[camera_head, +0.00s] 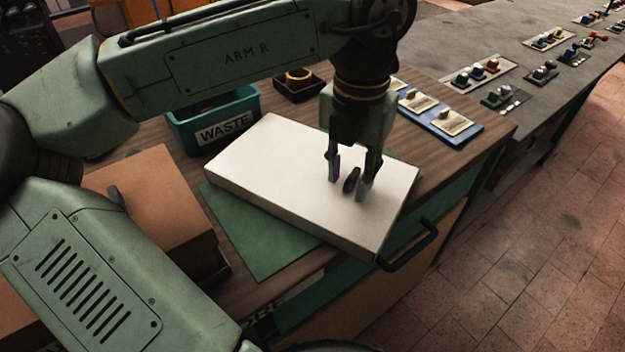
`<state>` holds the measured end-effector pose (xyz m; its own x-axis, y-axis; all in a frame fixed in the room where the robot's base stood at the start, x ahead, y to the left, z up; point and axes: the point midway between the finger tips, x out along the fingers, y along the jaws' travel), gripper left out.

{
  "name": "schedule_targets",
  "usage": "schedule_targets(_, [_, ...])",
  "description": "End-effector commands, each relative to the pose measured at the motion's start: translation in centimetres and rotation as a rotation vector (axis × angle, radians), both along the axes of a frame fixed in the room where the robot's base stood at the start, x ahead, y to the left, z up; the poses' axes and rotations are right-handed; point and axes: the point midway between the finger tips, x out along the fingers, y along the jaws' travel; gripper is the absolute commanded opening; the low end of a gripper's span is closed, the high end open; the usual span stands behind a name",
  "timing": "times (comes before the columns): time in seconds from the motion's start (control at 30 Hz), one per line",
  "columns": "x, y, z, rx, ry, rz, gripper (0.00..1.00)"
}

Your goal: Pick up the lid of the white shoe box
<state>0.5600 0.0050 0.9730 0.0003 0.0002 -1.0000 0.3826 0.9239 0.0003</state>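A white shoe box (290,180), seen as a flat white slab with shallow sides, lies on a green mat (250,245) on the wooden bench top. Its right corner reaches the bench's front edge. I cannot make out a seam between lid and box. My gripper (350,197) points down over the right part of the white top. Its fingers are apart with nothing seen between them. I cannot tell whether the fingertips touch the surface.
A teal bin marked WASTE (215,122) and a small black tray (299,86) stand behind the box. A brown cardboard box (150,200) is at left. A blue board with yellow cards (440,117) lies at right. A dark drawer handle (412,250) juts from the bench front.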

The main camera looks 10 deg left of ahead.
Motion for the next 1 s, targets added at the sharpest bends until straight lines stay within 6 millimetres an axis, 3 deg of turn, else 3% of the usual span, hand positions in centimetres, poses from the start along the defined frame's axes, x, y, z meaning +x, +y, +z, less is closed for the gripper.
schedule_targets(0.3, [-0.01, -0.01, -0.28, -0.001, 0.0, 0.0, 0.33])
schedule_targets(0.8, [-0.02, -0.01, -0.28, -0.001, 0.0, 0.0, 0.01])
schedule_targets(1.0, [0.0, -0.01, -0.27, 0.0, 0.0, 0.0, 0.0])
